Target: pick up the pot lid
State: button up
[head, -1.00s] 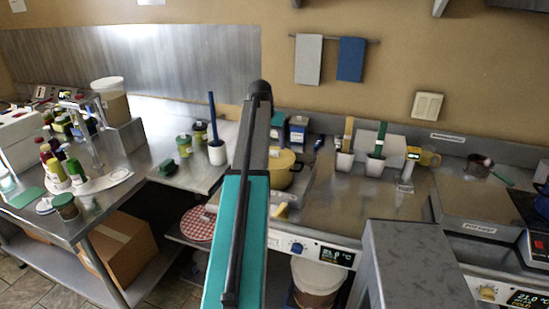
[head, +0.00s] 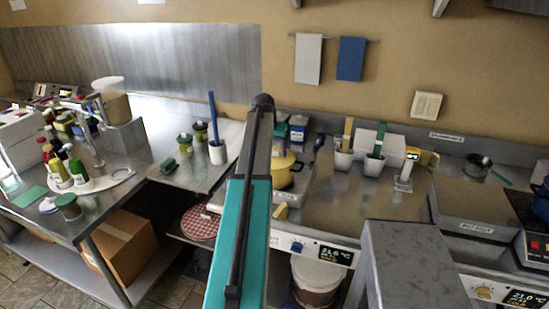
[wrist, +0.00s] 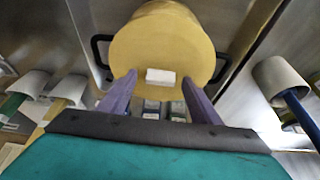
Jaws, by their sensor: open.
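The yellow pot lid (wrist: 160,35) fills the upper middle of the wrist view, on a pot with two black side handles. A pale rectangular grip (wrist: 160,76) stands on the lid. My gripper (wrist: 159,80) is open, with one purple finger on each side of the grip. I cannot tell how far above the lid the fingertips are. In the head view the yellow pot (head: 284,173) stands on the counter, its left part hidden behind my arm. My gripper is hidden there.
Two white cups (head: 343,161) with upright utensils stand right of the pot, with a yellow-topped device (head: 405,170) beyond. Blue-labelled cartons (head: 298,127) stand behind the pot. The metal counter (head: 350,207) in front of the cups is clear.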

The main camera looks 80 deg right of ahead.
aim_at(274, 157)
jog(key=c, duration=1.2)
jog(key=shift+r, duration=0.2)
jog(key=shift+r+b, duration=0.95)
jog(key=shift+r, duration=0.6)
jog(key=a+r+b, duration=0.1)
jog(key=a+b, duration=0.3)
jog(key=a, duration=1.2)
jog(key=shift+s+r, duration=0.25)
jog(key=shift+s, duration=0.15)
